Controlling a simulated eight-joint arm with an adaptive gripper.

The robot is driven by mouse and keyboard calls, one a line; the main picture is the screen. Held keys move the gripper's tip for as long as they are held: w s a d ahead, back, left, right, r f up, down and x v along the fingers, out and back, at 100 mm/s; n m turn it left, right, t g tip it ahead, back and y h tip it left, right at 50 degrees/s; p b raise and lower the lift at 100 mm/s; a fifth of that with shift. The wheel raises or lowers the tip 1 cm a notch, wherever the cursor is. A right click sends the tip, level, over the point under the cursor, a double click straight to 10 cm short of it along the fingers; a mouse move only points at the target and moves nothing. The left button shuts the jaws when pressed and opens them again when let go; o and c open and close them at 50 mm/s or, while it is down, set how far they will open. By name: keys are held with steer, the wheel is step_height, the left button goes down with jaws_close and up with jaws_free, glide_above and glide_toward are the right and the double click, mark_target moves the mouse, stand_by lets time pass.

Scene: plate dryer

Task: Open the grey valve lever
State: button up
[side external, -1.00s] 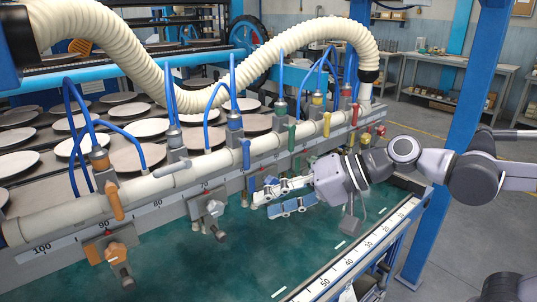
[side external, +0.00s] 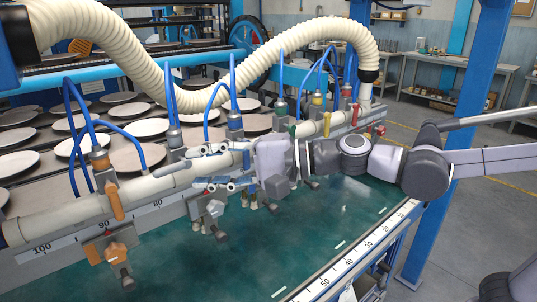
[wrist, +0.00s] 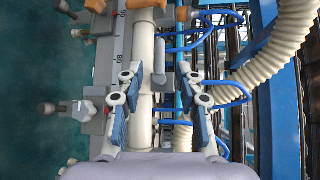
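The grey valve lever (side external: 171,168) sits on the long pale pipe near the 80 mark, lying roughly along the pipe. It also shows in the wrist view (wrist: 160,58), just ahead of and partly between my fingertips. My gripper (side external: 194,168) is open, with one blue-padded finger above the pipe and one in front of it. In the wrist view, the fingers of my gripper (wrist: 155,74) stand apart on both sides of the pipe. Nothing is held, and contact with the lever cannot be told.
An orange lever (side external: 115,200) hangs from the pipe at left. A green lever (side external: 293,131) and a yellow lever (side external: 326,124) are to the right. Blue hoses (side external: 169,95) rise behind the pipe. A clamp (side external: 213,211) projects below the front finger. The green bed (side external: 200,270) is mostly clear.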

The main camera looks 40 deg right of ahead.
mark_target(172, 170)
steer(key=shift+x, duration=2.8)
jaws_close()
